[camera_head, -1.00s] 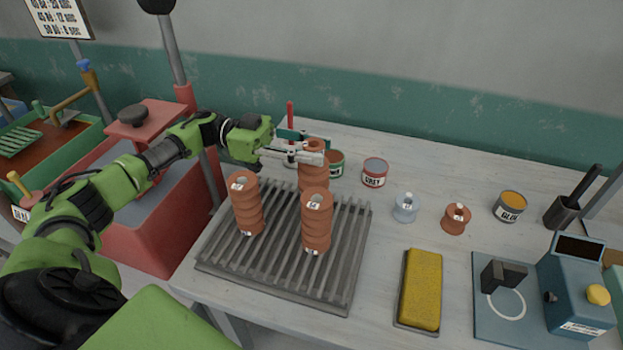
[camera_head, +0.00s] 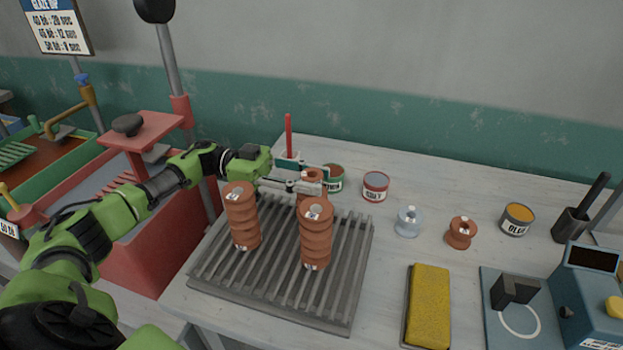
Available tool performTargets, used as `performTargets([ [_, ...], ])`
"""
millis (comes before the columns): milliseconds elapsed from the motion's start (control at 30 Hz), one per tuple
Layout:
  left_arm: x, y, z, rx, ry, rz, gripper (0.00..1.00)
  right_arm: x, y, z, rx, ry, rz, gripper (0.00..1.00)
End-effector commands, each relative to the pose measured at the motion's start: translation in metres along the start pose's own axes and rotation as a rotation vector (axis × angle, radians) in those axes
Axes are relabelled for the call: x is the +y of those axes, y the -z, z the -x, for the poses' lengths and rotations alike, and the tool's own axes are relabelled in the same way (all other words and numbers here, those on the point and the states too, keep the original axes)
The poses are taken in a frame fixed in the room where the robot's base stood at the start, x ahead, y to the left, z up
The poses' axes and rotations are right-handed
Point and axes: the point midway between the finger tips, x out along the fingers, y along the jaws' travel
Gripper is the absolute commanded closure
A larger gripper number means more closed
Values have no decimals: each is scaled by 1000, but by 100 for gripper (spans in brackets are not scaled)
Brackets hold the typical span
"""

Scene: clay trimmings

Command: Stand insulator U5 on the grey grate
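My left gripper (camera_head: 319,180) reaches in over the back of the grey grate (camera_head: 349,290). Its fingers lie on either side of a ribbed terracotta insulator (camera_head: 312,175) near its top, and it appears shut on it. That insulator is upright. Its lower part is hidden behind a front insulator, so I cannot tell whether its base touches the grate. Two similar tall insulators stand upright on the grate, one at left (camera_head: 243,217) and one in front (camera_head: 315,237). Their labels are too small to read. My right gripper is not in view.
Several tins, including a red-labelled one (camera_head: 375,187), stand behind the grate. A pale spool (camera_head: 408,221) and a small terracotta one (camera_head: 461,232) stand to the right, with a yellow sponge (camera_head: 429,307) and a blue device (camera_head: 592,295). Bare table lies between them.

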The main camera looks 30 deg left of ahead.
Motion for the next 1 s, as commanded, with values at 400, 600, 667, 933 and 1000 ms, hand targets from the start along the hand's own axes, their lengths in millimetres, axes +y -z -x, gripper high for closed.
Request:
performTargets([
  [400, 0, 1, 0, -1, 0, 0, 53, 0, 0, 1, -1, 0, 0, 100],
  [600, -1, 0, 20, -2, 4, 0, 53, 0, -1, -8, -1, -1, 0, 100],
  [667, -1, -1, 33, -4, 6, 0, 53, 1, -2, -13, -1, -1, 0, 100],
  [933, -2, 0, 91, 0, 5, -2, 53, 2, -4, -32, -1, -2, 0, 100],
  [1000, -1, 1, 102, 0, 3, -2, 53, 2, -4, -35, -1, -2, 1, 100],
])
